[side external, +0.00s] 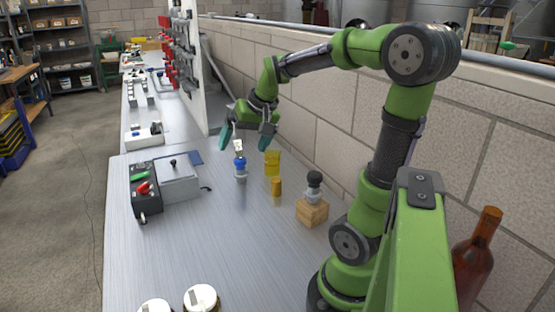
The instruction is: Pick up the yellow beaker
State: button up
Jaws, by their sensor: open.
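The yellow beaker (272,162) stands upright on the metal worktop, near the block wall. It looks translucent. My gripper (246,140) hangs above the worktop, up and to the left of the beaker in the picture. Its teal-tipped fingers are spread apart with nothing between them. The right finger is nearer to the beaker, but I see no contact. How far the gripper is from the beaker in depth is hard to tell.
A blue and white stoppered item (240,170) stands left of the beaker. A small amber cylinder (276,187) stands just in front. A wooden block with a dark-knobbed tool (312,211) is at front right. A control box (145,192) stands left. The worktop's front middle (220,250) is clear.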

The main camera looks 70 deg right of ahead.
jog(key=s+a+n+t+y, duration=0.1)
jog(key=s+a+n, duration=0.1)
jog(key=a, duration=1)
jog(key=shift+s+a+f, duration=0.15)
jog(key=shift+s+a, duration=0.2)
jog(key=shift+s, duration=0.05)
jog(key=s+a+n, duration=0.1)
jog(key=a, duration=0.1)
jog(key=s+a+n+y, duration=0.1)
jog(key=a, duration=0.2)
jog(key=s+a+n+t+y, duration=0.1)
jog(key=a, duration=0.2)
jog(key=shift+s+a+r+n, duration=0.1)
jog(key=shift+s+r+n, duration=0.2)
jog(key=shift+s, duration=0.05)
jog(key=shift+c, duration=1)
